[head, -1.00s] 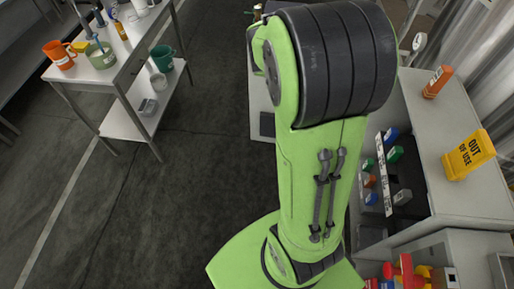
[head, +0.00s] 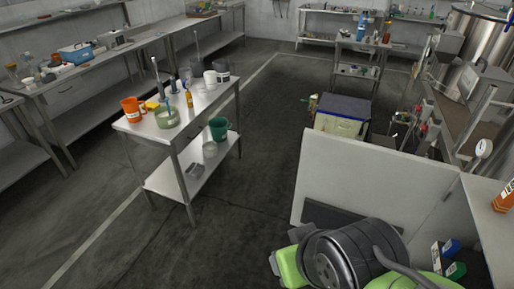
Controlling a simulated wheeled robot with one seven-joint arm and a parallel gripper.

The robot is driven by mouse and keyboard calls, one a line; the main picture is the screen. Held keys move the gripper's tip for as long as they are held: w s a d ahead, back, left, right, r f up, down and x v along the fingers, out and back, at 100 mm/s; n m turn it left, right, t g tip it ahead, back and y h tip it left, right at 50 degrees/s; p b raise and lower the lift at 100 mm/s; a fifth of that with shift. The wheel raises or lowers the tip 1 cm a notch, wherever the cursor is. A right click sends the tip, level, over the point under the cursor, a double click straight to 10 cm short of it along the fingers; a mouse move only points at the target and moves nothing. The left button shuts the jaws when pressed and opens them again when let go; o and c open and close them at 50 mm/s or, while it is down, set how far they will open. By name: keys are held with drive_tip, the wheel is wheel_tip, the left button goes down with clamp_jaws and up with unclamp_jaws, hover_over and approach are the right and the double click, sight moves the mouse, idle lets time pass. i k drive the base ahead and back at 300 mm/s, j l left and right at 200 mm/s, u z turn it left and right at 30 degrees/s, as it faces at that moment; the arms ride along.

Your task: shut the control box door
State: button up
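The control box (head: 488,225) is a pale grey cabinet at the right edge of the head view. Part of its dark inside shows, with blue and green parts (head: 452,247) in it. A large pale panel (head: 375,180) with a dark slot stands upright to the left of this opening. It looks like the box's door, standing open; its hinge line is not clear. My green and black arm covers the panel's lower right part and much of the opening. My gripper is out of view, and I cannot see whether anything touches the panel.
A steel trolley (head: 188,147) with mugs and bottles stands at left centre. A dark-topped cabinet (head: 343,112) stands behind the panel. An orange cylinder (head: 505,196) is on the box top. Steel tanks and pipes (head: 490,60) fill the upper right. Floor between trolley and panel is clear.

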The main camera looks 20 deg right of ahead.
sight(342, 182)
drive_tip(key=i+j+z, duration=0.15)
drive_tip(key=z, duration=0.3)
drive_tip(key=i+j+z, duration=0.3)
drive_tip(key=z, duration=0.2)
drive_tip(key=i+j+z, duration=0.15)
drive_tip(key=j+z, duration=0.15)
drive_tip(key=z, duration=0.15)
drive_tip(key=j+z, duration=0.45)
drive_tip(key=i+j+z, duration=0.15)
drive_tip(key=z, duration=0.25)
drive_tip(key=i+j+z, duration=0.15)
drive_tip(key=j+z, duration=0.55)
drive_tip(key=z, duration=0.15)
drive_tip(key=i+j+z, duration=0.1)
drive_tip(key=j+z, duration=0.6)
drive_tip(key=z, duration=0.15)
drive_tip(key=k+j+z, duration=0.1)
drive_tip(key=j+z, duration=0.3)
drive_tip(key=j+u, duration=0.15)
drive_tip(key=u, duration=0.35)
drive_tip(key=i+j+u, duration=0.1)
drive_tip(key=u, duration=0.4)
drive_tip(key=i+j+u, duration=0.1)
drive_tip(key=u, duration=0.35)
drive_tip(key=i+j+u, duration=0.1)
drive_tip(key=u, duration=0.4)
